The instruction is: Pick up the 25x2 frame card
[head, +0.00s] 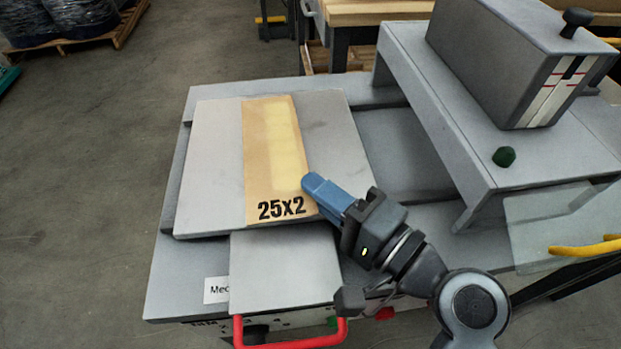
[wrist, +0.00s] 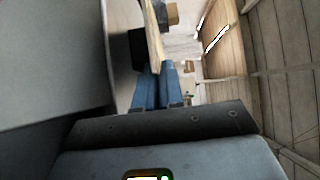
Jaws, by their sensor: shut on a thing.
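The 25x2 frame card (head: 270,150) is a flat tan card with a paler strip and black "25X2" lettering at its near end. In the head view it lies over, or just above, a grey square plate (head: 215,150); I cannot tell if it touches it. My gripper (head: 312,184) has blue fingers and reaches in from the lower right to the card's right edge, near the lettering. In the wrist view my gripper (wrist: 160,72) is shut on the thin edge of the card (wrist: 154,38), which runs away between the fingertips.
A grey raised bench (head: 440,120) with a grey box (head: 510,60) on top stands to the right. A red handle (head: 290,342) juts from the front edge. Open floor (head: 80,180) lies to the left.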

